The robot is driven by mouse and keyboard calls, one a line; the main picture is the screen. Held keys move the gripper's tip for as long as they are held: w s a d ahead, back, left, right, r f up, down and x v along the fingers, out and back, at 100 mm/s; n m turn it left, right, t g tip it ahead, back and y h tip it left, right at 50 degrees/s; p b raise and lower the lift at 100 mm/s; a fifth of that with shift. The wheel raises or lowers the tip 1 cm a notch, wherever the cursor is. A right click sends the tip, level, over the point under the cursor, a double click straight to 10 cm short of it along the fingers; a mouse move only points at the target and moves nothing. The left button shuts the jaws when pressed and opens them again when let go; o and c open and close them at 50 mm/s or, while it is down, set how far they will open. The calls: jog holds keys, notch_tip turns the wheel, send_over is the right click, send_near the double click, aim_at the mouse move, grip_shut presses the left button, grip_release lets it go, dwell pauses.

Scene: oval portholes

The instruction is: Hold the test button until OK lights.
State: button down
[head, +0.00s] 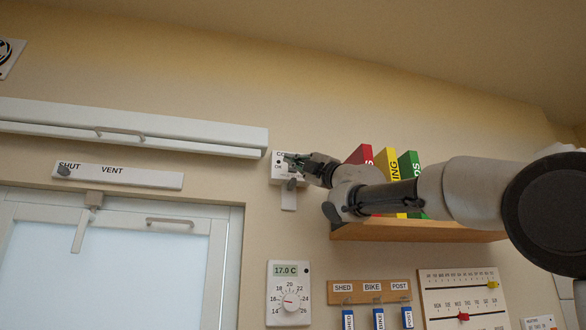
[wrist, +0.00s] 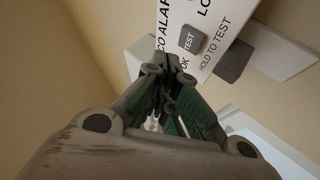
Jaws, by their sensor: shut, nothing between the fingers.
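The white CO alarm (head: 279,172) is on the wall left of the shelf. In the wrist view its face (wrist: 214,22) shows tilted, with the grey TEST button (wrist: 189,40), the words "HOLD TO TEST" and part of "OK". My gripper (head: 291,161) is shut and empty in front of the alarm, covering part of its face. In the wrist view the closed fingertips (wrist: 163,66) are just beside the TEST button, near the "OK" print. I cannot tell whether they touch the alarm. No lit OK lamp can be made out.
A wooden shelf (head: 420,231) with several coloured binders stands close right of the alarm, behind my arm. A grey part (wrist: 235,61) juts out beside the alarm. A thermostat (head: 289,294) and key rack (head: 369,291) are below; a vent window (head: 120,260) is at left.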

jog(key=shift+w+a, duration=0.15)
jog(key=shift+w, duration=0.55)
dwell(1.0)
jog(key=shift+w+a, duration=0.15)
jog(key=shift+w, duration=0.25)
jog(key=shift+w+a, duration=0.1)
jog(key=shift+w, duration=0.3)
dwell(0.5)
jog(key=shift+s, duration=0.1)
dwell(2.1)
jog(key=shift+s+d, duration=0.25)
jog(key=shift+s, duration=0.45)
jog(key=shift+s+d, duration=0.25)
jog(key=shift+s, duration=0.55)
jog(key=shift+s+d, duration=0.2)
jog(key=shift+s, duration=0.65)
jog(key=shift+s+d, duration=0.25)
jog(key=shift+s, duration=0.55)
